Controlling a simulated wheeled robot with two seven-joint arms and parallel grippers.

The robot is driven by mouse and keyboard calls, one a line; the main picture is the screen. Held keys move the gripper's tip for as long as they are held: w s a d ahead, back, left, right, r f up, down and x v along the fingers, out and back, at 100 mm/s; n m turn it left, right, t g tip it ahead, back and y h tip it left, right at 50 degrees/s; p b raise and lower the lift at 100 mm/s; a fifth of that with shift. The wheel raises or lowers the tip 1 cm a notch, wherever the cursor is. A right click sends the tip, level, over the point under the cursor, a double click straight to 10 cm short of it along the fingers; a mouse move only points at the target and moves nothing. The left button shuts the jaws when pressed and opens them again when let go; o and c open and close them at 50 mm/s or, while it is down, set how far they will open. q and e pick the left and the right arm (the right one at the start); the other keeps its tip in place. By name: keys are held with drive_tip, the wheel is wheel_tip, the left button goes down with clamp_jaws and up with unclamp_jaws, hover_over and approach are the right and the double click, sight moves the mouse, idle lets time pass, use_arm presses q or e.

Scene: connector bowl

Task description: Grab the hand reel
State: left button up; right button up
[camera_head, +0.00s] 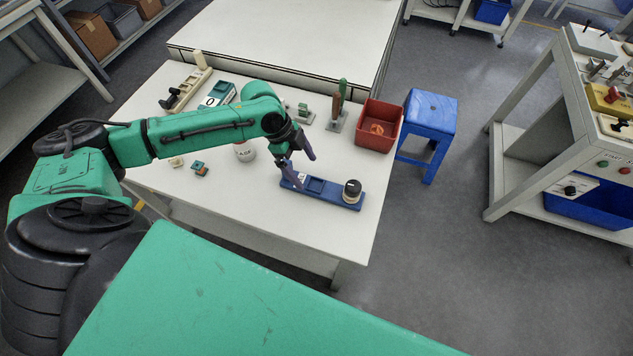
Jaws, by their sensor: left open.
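My left gripper (300,167) is open and empty, with its dark purple fingers pointing down over the left end of a long blue base (322,194) on the white table. A black and white round piece (352,191) stands on the right end of that base, apart from the fingers. I cannot tell for sure which thing is the hand reel. A cream piece with a black handle (172,98) lies at the table's far left. Part of a white cylindrical piece (244,152) shows just below my left forearm. My right gripper is not in view.
The white table (290,222) is clear at its front. Small coloured blocks (200,168), a teal box (220,92), a stand with upright tools (338,112) and a red bin (379,125) sit on it. A blue stool (430,112) stands to the right.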

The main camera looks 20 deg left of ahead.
sight(318, 186)
use_arm(q)
drive_tip(key=p+x, duration=0.2)
drive_tip(key=x, duration=0.4)
drive_tip(key=shift+d+f, duration=0.25)
drive_tip(key=shift+f, duration=0.25)
drive_tip(key=shift+w, duration=0.1)
drive_tip(key=shift+c, duration=1.2)
drive_tip(key=c, duration=1)
clamp_jaws()
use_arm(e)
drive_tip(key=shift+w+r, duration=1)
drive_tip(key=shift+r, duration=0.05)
